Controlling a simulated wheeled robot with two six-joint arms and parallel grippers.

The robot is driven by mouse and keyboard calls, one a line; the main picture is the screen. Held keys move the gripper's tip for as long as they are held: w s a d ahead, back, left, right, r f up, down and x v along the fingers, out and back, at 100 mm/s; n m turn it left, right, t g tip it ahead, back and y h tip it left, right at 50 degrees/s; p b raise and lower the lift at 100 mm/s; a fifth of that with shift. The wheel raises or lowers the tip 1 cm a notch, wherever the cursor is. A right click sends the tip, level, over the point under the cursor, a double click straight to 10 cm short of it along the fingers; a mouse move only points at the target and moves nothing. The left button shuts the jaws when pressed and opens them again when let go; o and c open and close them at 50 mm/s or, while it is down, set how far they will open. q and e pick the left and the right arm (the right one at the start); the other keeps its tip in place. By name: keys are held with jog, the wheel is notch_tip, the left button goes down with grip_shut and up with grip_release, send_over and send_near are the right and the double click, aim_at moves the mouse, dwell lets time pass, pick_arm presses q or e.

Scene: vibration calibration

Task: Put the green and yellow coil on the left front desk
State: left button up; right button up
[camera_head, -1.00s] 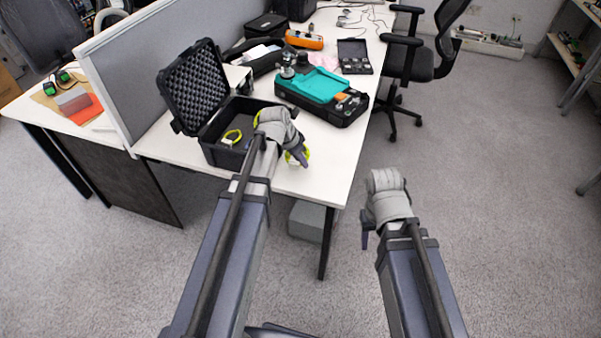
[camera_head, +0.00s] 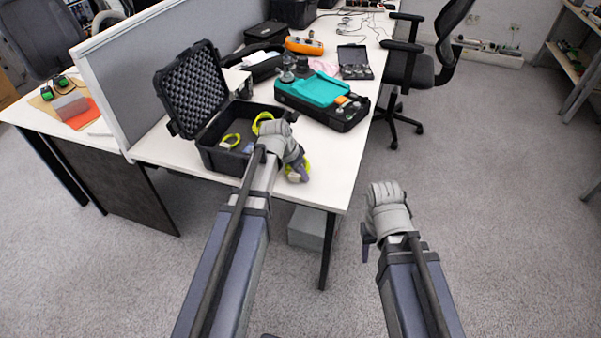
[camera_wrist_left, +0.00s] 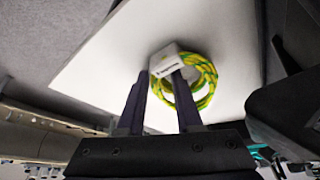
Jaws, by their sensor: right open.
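A green and yellow coil (camera_head: 303,168) with a white block (camera_wrist_left: 166,60) on it is at the fingertips of my left gripper (camera_head: 298,170), over the front part of the desk (camera_head: 322,196). In the left wrist view the coil (camera_wrist_left: 206,82) lies beyond and to the right of the fingers. My left gripper (camera_wrist_left: 160,75) is shut on the coil's white block, between its two fingertips. I cannot tell whether the coil touches the desk. Two similar coils are at the open black case, one inside (camera_head: 231,140) and one at its right side (camera_head: 262,121). My right gripper (camera_head: 367,240) is open and empty, off the desk.
The open black case (camera_head: 212,160) stands left of my left gripper. A teal and black device (camera_head: 318,90) is behind it. A grey partition (camera_head: 150,65) separates a second desk (camera_head: 30,112) at the left, holding an orange item (camera_head: 82,116). A chair (camera_head: 420,68) stands at the right.

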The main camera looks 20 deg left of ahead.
pick_arm(q)
jog(key=o, duration=0.3)
jog(key=shift+r, duration=0.15)
jog(key=p+v, duration=1.2)
jog(key=s+d+f+n+g+y, duration=0.1)
jog(key=s+d+n+g+y, duration=0.1)
jog(key=s+d, duration=1.4)
jog(key=shift+s+f+n+g+y+b, duration=0.3)
jog(key=shift+s+n+g+y, duration=0.15)
jog(key=shift+g+y, duration=0.5)
jog(key=shift+h, duration=0.25)
